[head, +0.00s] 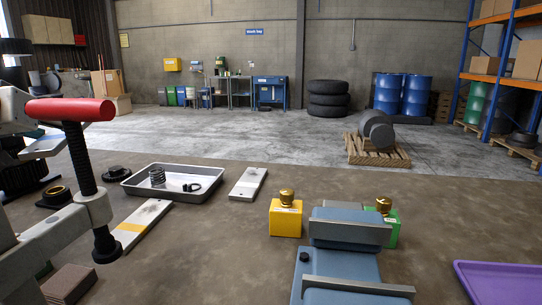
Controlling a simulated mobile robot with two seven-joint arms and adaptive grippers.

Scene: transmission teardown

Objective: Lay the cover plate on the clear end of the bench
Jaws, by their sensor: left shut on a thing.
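My left gripper (24,150) is at the left edge, partly cut off by the frame and crowded by grey and dark parts. It is shut on a flat pale blue-grey piece (46,146), which looks like the cover plate, tilted and only partly visible. The piece appears above the bench top (225,245), behind the red-handled screw; I cannot tell whether it touches anything. The brown bench top has bare patches between the tray, the blue vise and the purple tray. My right gripper is not in view.
A red-handled screw clamp (72,110) stands close at left. A metal tray (205,190) holds a spring and a small black part. Two pale bars (248,184) lie near it. A yellow block (285,219), green block (392,229), blue vise (345,229) and purple tray (500,280) stand to the right.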

